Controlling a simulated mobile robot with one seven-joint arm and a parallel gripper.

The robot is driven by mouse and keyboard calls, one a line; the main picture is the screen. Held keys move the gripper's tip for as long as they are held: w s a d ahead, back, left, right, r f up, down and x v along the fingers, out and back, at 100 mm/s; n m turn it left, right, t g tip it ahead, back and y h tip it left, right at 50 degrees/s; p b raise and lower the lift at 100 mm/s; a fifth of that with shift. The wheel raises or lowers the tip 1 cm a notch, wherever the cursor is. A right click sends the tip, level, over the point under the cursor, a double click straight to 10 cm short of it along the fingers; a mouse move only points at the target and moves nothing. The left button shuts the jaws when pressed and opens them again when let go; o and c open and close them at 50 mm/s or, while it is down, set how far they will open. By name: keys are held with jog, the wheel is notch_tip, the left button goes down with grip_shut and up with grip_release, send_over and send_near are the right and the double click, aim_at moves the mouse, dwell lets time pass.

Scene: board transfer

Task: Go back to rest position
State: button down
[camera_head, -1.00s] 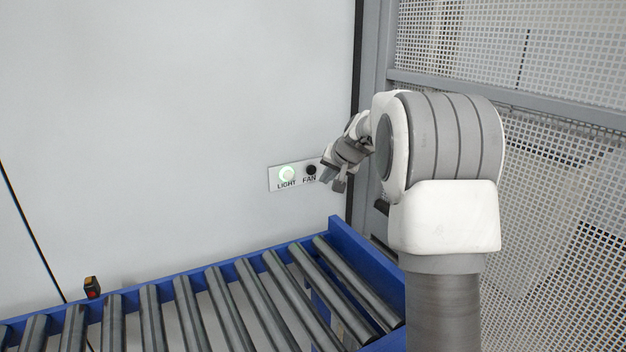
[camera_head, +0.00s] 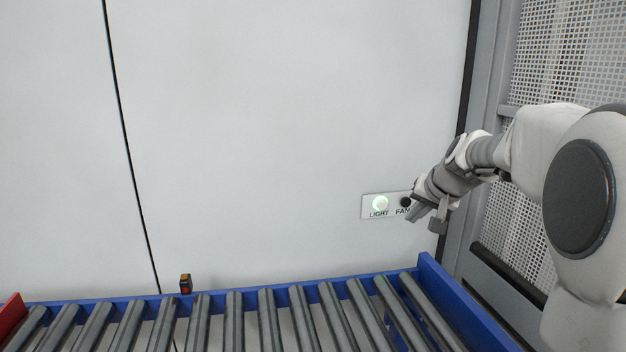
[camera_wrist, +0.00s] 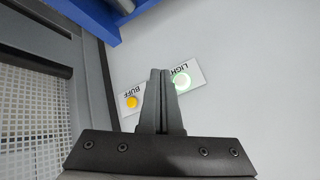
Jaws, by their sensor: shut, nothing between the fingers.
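My gripper (camera_head: 418,212) is at the right side of the picture, by the wall panel, and its fingers are shut with nothing between them. In the wrist view the closed fingers (camera_wrist: 160,74) point at the panel and cover its middle. The white button panel (camera_head: 368,205) is on the wall. Its LIGHT button (camera_head: 380,203) glows green, and the dark FAN button (camera_head: 405,202) sits beside it. The wrist view shows the panel upside down, with the lit LIGHT button (camera_wrist: 181,81) and a yellow BUFF button (camera_wrist: 131,102). I cannot tell whether the fingertips touch the panel.
A roller conveyor with a blue frame (camera_head: 440,275) runs along the wall below. A small black and orange device (camera_head: 186,284) is at its far edge. A mesh fence (camera_head: 560,50) with grey posts stands at the right. The wall left of the panel is clear.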

jog(key=s+a+r+n, duration=0.1)
jog(key=s+a, duration=0.2)
jog(key=s, duration=0.3)
jog(key=s+a+n+g, duration=0.1)
jog(key=s+a, duration=0.1)
jog(key=s, duration=0.4)
jog(key=s+a+r+n, duration=0.1)
jog(key=s+a, duration=0.2)
jog(key=s, duration=0.3)
jog(key=s+f+n, duration=0.1)
jog(key=s+f, duration=0.1)
jog(key=s, duration=0.6)
jog(key=s+a+f+g+h, duration=0.1)
jog(key=s+f, duration=0.2)
jog(key=s, duration=0.5)
jog(key=shift+f+n+g+p, duration=0.15)
jog(key=shift+n+g+p, duration=0.15)
jog(key=shift+n+p, duration=0.1)
